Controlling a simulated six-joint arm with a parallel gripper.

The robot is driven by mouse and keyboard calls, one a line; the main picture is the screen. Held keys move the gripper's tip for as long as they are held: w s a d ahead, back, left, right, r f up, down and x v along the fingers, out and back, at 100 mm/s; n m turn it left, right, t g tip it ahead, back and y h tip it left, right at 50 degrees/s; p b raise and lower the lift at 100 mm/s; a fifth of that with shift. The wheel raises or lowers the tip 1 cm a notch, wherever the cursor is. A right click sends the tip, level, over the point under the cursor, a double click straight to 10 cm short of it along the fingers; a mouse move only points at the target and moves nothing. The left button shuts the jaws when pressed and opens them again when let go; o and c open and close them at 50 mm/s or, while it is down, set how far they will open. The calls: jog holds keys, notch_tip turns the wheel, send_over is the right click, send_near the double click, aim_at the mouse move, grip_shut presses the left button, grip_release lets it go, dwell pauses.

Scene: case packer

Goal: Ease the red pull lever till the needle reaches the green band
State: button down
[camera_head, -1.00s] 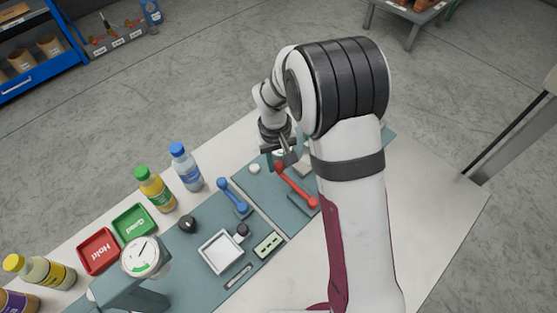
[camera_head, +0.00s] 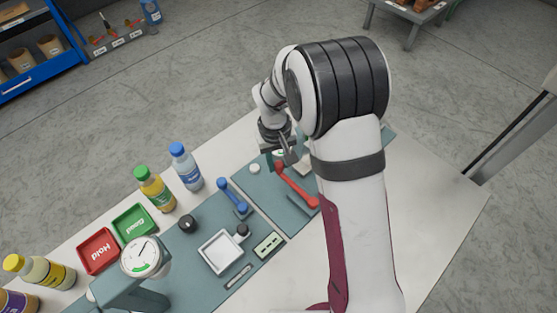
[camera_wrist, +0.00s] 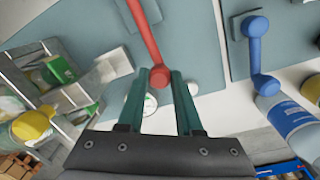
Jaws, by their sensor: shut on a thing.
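The red pull lever (camera_head: 297,187) stands on a teal panel, right of the middle in the head view. In the wrist view the lever's red arm (camera_wrist: 143,30) runs down to a round knob between my teal fingers. My gripper (camera_wrist: 160,75) is shut on this knob; in the head view my gripper (camera_head: 284,160) is at the lever's far end, partly hidden by my wrist. The round white gauge (camera_head: 146,251) stands at the lower left. Its green band is at the dial's lower edge. Its dark needle points toward the upper part, apart from the green.
A blue lever (camera_head: 231,194) is left of the red one, and shows in the wrist view (camera_wrist: 254,50). Red (camera_head: 98,251) and green (camera_head: 135,223) trays and several bottles line the table's left edge. A white square tray (camera_head: 221,252) lies mid-panel.

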jog(key=s+a+n, duration=0.1)
jog(key=s+n, duration=0.2)
jog(key=s+a+n, duration=0.1)
jog(key=shift+s+a+n, duration=0.2)
jog(key=shift+a+n, duration=0.15)
jog(key=shift+n, duration=0.05)
jog(key=shift+s+a+n, duration=0.15)
jog(key=shift+s+n, duration=0.25)
jog(key=shift+n, duration=0.1)
jog(key=c, duration=0.6)
grip_release()
jog(key=shift+r, duration=0.1)
jog(key=r, duration=1.5)
jog(key=shift+s+a+r, duration=0.3)
jog(key=shift+r, duration=0.05)
